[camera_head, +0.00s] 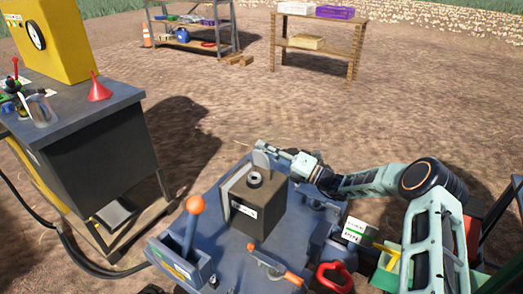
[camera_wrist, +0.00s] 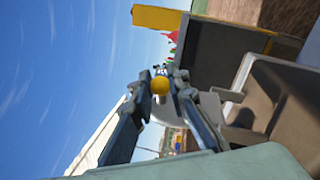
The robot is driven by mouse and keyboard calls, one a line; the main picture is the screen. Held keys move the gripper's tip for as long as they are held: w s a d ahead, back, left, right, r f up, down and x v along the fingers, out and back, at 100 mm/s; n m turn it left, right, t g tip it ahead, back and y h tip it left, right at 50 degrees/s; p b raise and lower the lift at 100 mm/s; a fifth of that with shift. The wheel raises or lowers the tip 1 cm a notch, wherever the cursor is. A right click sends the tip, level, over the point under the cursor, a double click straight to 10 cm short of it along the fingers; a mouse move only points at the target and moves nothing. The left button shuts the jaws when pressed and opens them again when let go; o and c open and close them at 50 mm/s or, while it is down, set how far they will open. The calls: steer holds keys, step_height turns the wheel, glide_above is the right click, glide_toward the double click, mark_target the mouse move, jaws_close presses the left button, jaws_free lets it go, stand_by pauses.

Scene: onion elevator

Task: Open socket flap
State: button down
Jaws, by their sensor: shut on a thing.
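A dark box (camera_head: 258,212) stands on the blue-grey machine, with a round socket (camera_head: 254,180) on its top. A grey rounded flap (camera_head: 261,159) stands upright at the socket's far side. My gripper (camera_head: 266,147) reaches in from the right, with its fingertips at the flap's upper edge. In the wrist view, the fingers of my gripper (camera_wrist: 165,76) come close together at their tips. The jaws are shut on the flap, but the fingers partly hide the contact.
An orange-knobbed lever (camera_head: 195,205) stands left of the box. An orange-tipped handle (camera_head: 290,278) and a red ring handle (camera_head: 334,277) are in front. A workbench (camera_head: 85,105) stands left, and shelves (camera_head: 318,48) stand behind. Open ground lies beyond the machine.

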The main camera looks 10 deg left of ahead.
steer(key=m, duration=0.2)
steer(key=w+m, duration=0.1)
steer(key=w+d+f+m+t, duration=0.1)
steer(key=m, duration=0.1)
steer(key=shift+w+f+m+h, duration=0.1)
steer(key=shift+w+m+h, duration=0.05)
steer(key=shift+m+h, duration=0.15)
steer(key=shift+w+d+f+m+t+h, duration=0.15)
steer(key=shift+w+f+m+t, duration=0.25)
steer(key=shift+m, duration=0.65)
steer(key=shift+w+d+f+m+t+h, duration=0.15)
steer(key=shift+w+f+m+t, duration=0.2)
steer(key=shift+m, duration=0.7)
steer(key=shift+a+f, duration=0.1)
steer(key=c, duration=1.9)
jaws_free()
steer(key=v, duration=1.2)
